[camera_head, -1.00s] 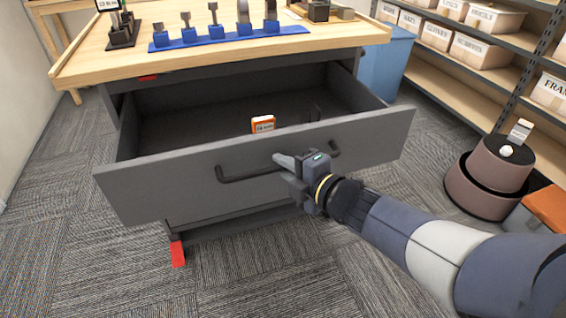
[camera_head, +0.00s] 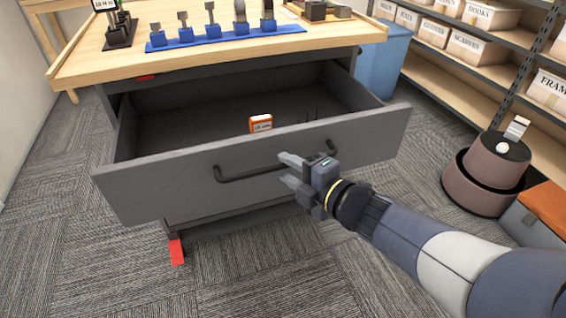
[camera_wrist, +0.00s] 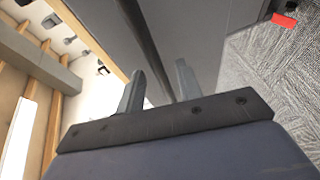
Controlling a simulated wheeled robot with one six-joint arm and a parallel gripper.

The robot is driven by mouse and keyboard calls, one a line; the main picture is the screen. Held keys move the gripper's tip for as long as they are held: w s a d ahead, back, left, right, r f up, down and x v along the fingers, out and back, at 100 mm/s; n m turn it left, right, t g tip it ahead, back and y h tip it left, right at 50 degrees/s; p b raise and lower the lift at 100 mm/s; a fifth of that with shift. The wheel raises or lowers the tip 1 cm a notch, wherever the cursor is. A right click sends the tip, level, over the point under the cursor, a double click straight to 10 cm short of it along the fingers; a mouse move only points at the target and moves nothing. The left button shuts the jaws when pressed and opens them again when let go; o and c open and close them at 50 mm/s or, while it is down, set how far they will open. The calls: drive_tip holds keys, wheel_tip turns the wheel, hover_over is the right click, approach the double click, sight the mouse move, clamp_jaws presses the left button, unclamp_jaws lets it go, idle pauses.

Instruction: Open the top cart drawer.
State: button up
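The top cart drawer (camera_head: 150,187) is grey and stands pulled well out of the cart, its inside visible from above. Its dark bar handle (camera_head: 243,175) runs across the front, partly hidden by my gripper. My gripper (camera_head: 286,170) is in front of the right half of the handle with its two fingers spread. In the wrist view the fingers (camera_wrist: 158,88) are apart, and the dark handle bar (camera_wrist: 148,42) shows between and beyond them. A small orange and white box (camera_head: 261,123) is in the drawer, towards its front.
The wooden cart top (camera_head: 300,38) carries a blue tool rack (camera_head: 225,37) with several tools. A blue bin (camera_head: 383,60) and shelves of labelled boxes stand at right. A round brown stand (camera_head: 487,180) and an orange-topped box (camera_head: 545,210) are right of my arm.

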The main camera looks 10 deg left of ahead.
drive_tip(key=p+v, duration=0.2)
drive_tip(key=v, duration=0.6)
drive_tip(key=b+x, duration=0.3)
drive_tip(key=x, duration=0.7)
drive_tip(key=shift+s+f, duration=0.1)
drive_tip(key=shift+w+a, duration=0.35)
